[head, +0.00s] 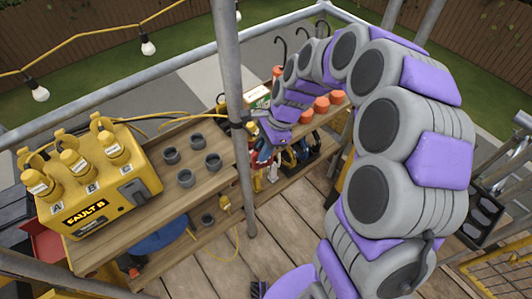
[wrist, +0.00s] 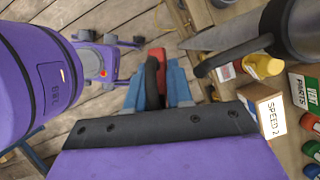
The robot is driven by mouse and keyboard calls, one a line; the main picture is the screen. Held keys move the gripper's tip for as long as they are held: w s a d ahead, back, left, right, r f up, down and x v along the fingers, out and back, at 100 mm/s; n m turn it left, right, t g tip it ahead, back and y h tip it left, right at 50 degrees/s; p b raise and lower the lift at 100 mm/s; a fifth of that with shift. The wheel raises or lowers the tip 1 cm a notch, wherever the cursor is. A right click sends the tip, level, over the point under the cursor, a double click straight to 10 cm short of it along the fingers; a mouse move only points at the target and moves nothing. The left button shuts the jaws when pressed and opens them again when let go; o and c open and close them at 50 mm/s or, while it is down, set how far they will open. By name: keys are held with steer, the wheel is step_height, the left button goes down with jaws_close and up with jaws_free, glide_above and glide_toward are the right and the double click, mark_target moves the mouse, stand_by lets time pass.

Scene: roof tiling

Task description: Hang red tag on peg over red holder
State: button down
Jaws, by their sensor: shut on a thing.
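My gripper (wrist: 156,85) shows in the wrist view as two blue fingers shut on a red and black piece (wrist: 158,60). The piece is partly hidden between the fingers, and I cannot tell whether it is the red tag. In the head view my arm arches to the back, with its far end beside the shelf, where my gripper is too small to read. Dark hooks (head: 304,31) stand at the back; I cannot tell whether one is the peg. Several orange-red cylinders (head: 321,104) stand on the back shelf. I cannot make out a red holder for certain.
A yellow FAULT B box (head: 130,185) and several grey cups (head: 186,177) stand on the left wooden shelf. A metal post (head: 232,90) rises close to my arm. In the wrist view, a SPEED 2 box (wrist: 266,112) and a yellow bottle (wrist: 262,66) are at right.

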steer(key=shift+w+a+f+p, duration=0.25)
steer(key=shift+w+a, duration=0.2)
steer(key=shift+w, duration=0.25)
steer(key=shift+w+a+f+p, duration=0.2)
steer(key=shift+w+a, duration=0.3)
steer(key=shift+w, duration=0.2)
steer(key=shift+w+a+f+p, duration=0.25)
steer(key=shift+w+a, duration=0.2)
steer(key=shift+w, duration=0.25)
steer(key=shift+f, duration=0.1)
steer(key=c, duration=0.9)
jaws_free()
steer(key=shift+a, duration=0.15)
steer(key=shift+s+a, duration=0.1)
